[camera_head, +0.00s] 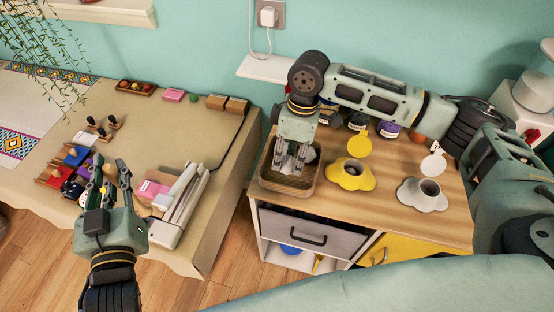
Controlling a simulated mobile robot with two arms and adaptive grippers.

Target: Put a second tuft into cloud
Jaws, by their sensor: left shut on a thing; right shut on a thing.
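My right gripper (291,164) points down into a wooden tray (268,178) on the small cabinet. It is shut on a pale grey-white tuft (311,152), partly hidden by the fingers. A yellow cloud-shaped holder (341,180) with a round opening stands right of the tray. A white cloud-shaped holder (410,193) with an opening stands further right. I cannot see inside either opening. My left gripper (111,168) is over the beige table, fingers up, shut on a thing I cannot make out.
A yellow disc (359,144) and a white disc (433,164) stand behind the clouds. Dark yarn balls (389,131) stand at the back. A white device (180,206), red and blue boxes (76,155) and other items lie on the beige table (225,165). A gap separates table and cabinet.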

